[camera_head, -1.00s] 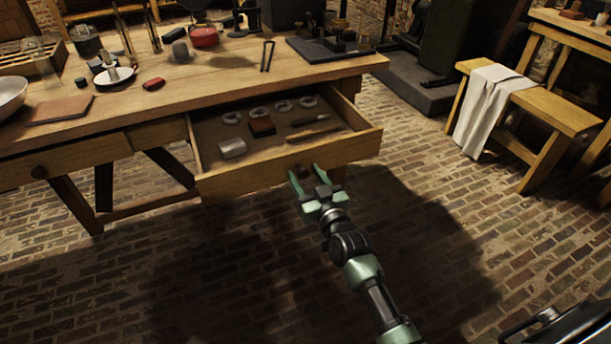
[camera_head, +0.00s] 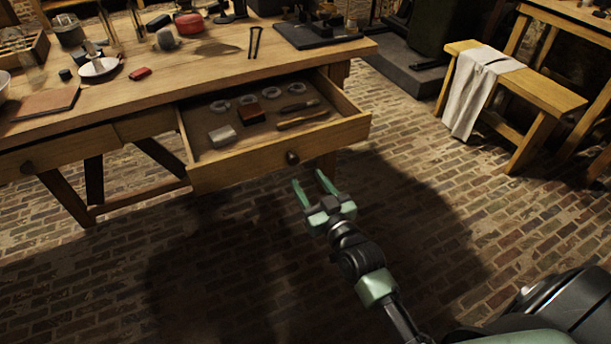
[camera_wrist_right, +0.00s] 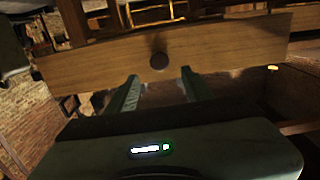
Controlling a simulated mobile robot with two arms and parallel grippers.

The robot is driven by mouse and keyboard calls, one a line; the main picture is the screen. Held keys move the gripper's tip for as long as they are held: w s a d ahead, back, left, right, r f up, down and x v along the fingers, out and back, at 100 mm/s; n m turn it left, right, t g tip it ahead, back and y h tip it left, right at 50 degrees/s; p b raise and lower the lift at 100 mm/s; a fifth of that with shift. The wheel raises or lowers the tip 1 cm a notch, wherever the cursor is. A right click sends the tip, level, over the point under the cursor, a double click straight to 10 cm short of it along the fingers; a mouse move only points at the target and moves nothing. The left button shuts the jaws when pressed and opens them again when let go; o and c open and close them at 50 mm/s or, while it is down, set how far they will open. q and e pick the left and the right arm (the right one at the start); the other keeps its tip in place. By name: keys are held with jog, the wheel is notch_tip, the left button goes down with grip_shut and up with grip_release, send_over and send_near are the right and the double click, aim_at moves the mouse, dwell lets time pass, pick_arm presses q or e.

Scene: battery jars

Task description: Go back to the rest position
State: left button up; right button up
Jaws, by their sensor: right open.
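My right gripper (camera_head: 314,187) is open and empty in the head view, just in front of and below the open drawer (camera_head: 240,172). Its green fingers point toward the drawer front and stand apart from the dark round knob (camera_head: 292,157). In the right wrist view the two fingers (camera_wrist_right: 160,92) are spread, with the drawer front (camera_wrist_right: 215,48) and its knob (camera_wrist_right: 159,61) beyond them. The drawer holds several pale rings, a small brown block (camera_head: 249,117), a grey block (camera_head: 222,136) and long-handled tools (camera_head: 302,119). My left gripper is not in view.
The wooden workbench (camera_head: 215,75) carries a red pot (camera_head: 190,23), a white dish (camera_head: 99,68), a brown board (camera_head: 46,103) and other tools. A wooden bench (camera_head: 545,95) with a white cloth (camera_head: 482,85) stands at right. The brick floor (camera_head: 420,190) between is open.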

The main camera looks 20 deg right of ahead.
dwell(0.4)
jog(key=s+a+f+n+g+y, duration=0.1)
jog(key=s+a+f+g, duration=0.1)
jog(key=s+f+g, duration=0.5)
jog(key=s+a+f+n+g, duration=0.15)
jog(key=s+f, duration=0.25)
jog(key=f, duration=0.6)
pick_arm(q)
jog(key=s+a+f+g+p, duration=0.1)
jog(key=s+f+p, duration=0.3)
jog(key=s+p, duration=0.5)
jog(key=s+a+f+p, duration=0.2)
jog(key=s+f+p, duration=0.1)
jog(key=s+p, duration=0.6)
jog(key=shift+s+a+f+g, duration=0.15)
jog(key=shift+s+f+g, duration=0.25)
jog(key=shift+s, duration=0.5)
pick_arm(e)
jog(key=s+d+f+g, duration=0.1)
jog(key=s+f, duration=0.4)
jog(key=s, duration=0.7)
jog(key=s+d+f+g+h, duration=0.1)
jog(key=s+f+g, duration=0.3)
jog(key=s, duration=0.8)
jog(key=s+d+f+g, duration=0.1)
jog(key=s+f+g, duration=0.2)
jog(key=s+f, duration=0.4)
jog(key=s, duration=0.5)
jog(key=shift+d+f+h, duration=0.3)
jog(key=shift+f, duration=0.1)
